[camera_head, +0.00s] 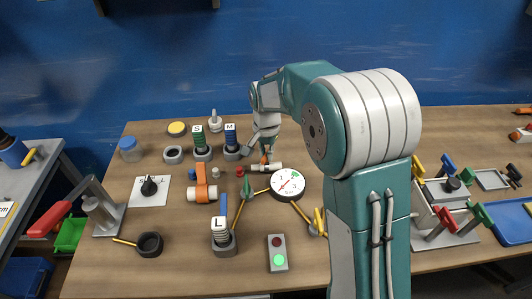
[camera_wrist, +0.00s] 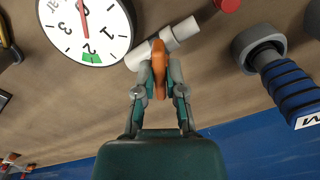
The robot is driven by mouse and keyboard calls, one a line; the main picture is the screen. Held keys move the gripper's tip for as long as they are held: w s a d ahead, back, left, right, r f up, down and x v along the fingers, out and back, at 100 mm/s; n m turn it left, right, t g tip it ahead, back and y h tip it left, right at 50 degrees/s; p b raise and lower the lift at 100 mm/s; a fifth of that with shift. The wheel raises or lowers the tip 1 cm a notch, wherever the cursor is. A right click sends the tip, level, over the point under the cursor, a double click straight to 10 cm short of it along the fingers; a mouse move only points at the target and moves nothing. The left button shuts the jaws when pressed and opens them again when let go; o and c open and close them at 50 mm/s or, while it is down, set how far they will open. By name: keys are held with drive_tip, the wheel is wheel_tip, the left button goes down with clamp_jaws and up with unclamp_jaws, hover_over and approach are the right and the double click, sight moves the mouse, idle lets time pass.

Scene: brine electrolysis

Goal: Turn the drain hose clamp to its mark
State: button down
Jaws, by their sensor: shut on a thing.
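My gripper (camera_wrist: 158,72) is shut on the orange handle of the clamp (camera_wrist: 158,57), one finger on each side. The clamp sits on a short white hose piece (camera_wrist: 178,38) lying on the table beside the gauge. In the head view my gripper (camera_head: 265,155) reaches down at the hose piece (camera_head: 268,167), and only a bit of orange (camera_head: 264,160) shows below it. In the wrist view the handle stands roughly upright in the picture, across the slanted hose. I cannot make out a mark on the clamp or hose.
The round gauge (camera_head: 286,184) with a green band is close beside the hose; its needle lies away from the green. A red knob (camera_wrist: 228,3) and a blue ribbed piece marked M (camera_head: 231,140) stand near. A larger orange clamp (camera_head: 201,185) is to the left.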

drive_tip(key=n, duration=0.7)
drive_tip(key=shift+w+r, duration=0.1)
drive_tip(key=shift+w, duration=0.1)
drive_tip(key=n, duration=0.7)
drive_tip(key=shift+n, duration=0.3)
drive_tip(key=n, duration=0.4)
drive_tip(key=shift+n, duration=0.3)
drive_tip(key=n, duration=0.4)
drive_tip(key=shift+n, duration=0.4)
drive_tip(key=c, duration=0.8)
unclamp_jaws()
drive_tip(key=shift+o, duration=0.4)
drive_tip(key=shift+a, duration=0.1)
